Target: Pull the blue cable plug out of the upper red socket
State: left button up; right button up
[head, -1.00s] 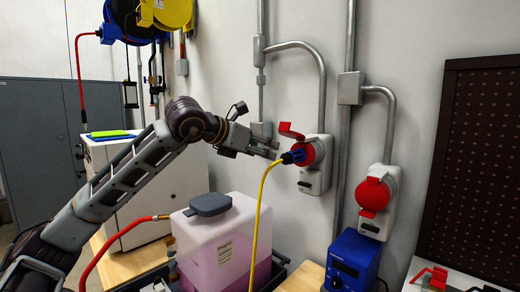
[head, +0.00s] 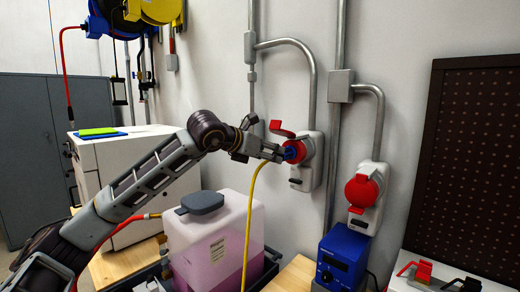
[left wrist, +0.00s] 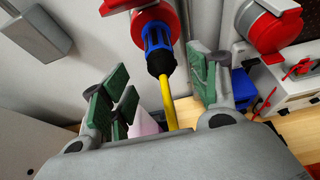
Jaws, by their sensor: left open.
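The blue cable plug (head: 291,152) sits in the upper red socket (head: 305,150) on the wall, and its yellow cable (head: 249,215) hangs down. The socket's red lid (head: 282,129) is raised. In the left wrist view the plug (left wrist: 158,48) points up into the red socket (left wrist: 155,12), with the yellow cable (left wrist: 169,103) below it. My left gripper (head: 280,153) is at the plug in the head view. In the left wrist view its green-padded fingers (left wrist: 160,95) are spread wide, one side left and one right of the plug and cable, apart from both. My right gripper is not in view.
A second red socket (head: 362,190) with a closed lid is lower right, above a blue box (head: 342,258). A translucent container (head: 212,240) with pink liquid stands below my left arm. A dark perforated board (head: 470,165) is at the right.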

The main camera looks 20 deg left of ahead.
aim_at(285, 154)
pick_arm(q)
jog(key=p+x, duration=0.1)
jog(key=x, duration=0.4)
jog(key=shift+w+d+f, duration=0.25)
jog(key=shift+w+f, duration=0.05)
jog(key=shift+w, duration=0.25)
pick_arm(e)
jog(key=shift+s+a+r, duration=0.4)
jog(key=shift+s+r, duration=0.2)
pick_arm(q)
jog(key=shift+c, duration=0.3)
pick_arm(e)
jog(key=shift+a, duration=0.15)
pick_arm(q)
jog(key=c, duration=1.2)
jog(key=shift+o, duration=0.2)
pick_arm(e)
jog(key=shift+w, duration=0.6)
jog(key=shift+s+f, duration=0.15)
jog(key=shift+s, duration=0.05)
pick_arm(q)
jog(key=shift+s+a+b, duration=0.15)
jog(key=shift+s+b, duration=0.15)
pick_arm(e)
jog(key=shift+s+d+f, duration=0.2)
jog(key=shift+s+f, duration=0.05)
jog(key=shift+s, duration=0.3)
